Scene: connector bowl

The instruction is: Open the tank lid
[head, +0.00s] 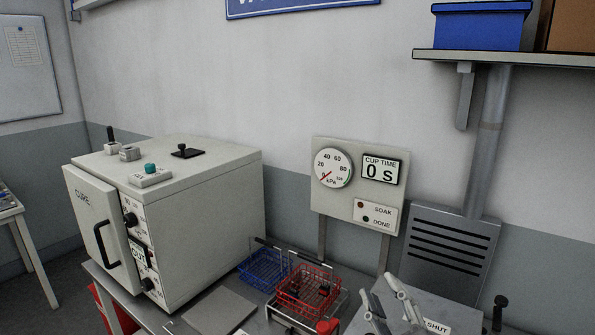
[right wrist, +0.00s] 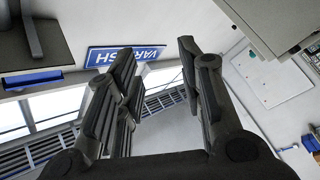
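A grey flat-topped unit, which looks like the tank (head: 462,318), is at the lower right of the head view, cut off by the bottom edge. A label (head: 437,326) on it reads SHUT. A black knob on a post (head: 500,305) stands at its right side. The lid's outline cannot be told apart clearly. My right gripper (head: 378,287) rises from the bottom edge in front of the unit, fingers upward. In the right wrist view its two fingers (right wrist: 156,52) are apart with nothing between them. My left gripper is not in view.
A CURE oven (head: 210,190) stands on the left. A blue basket (head: 262,270) and a red basket (head: 305,288) sit left of my right gripper. A gauge panel (head: 330,205) and a slotted vent (head: 450,245) are behind. A shelf (head: 510,57) is above right.

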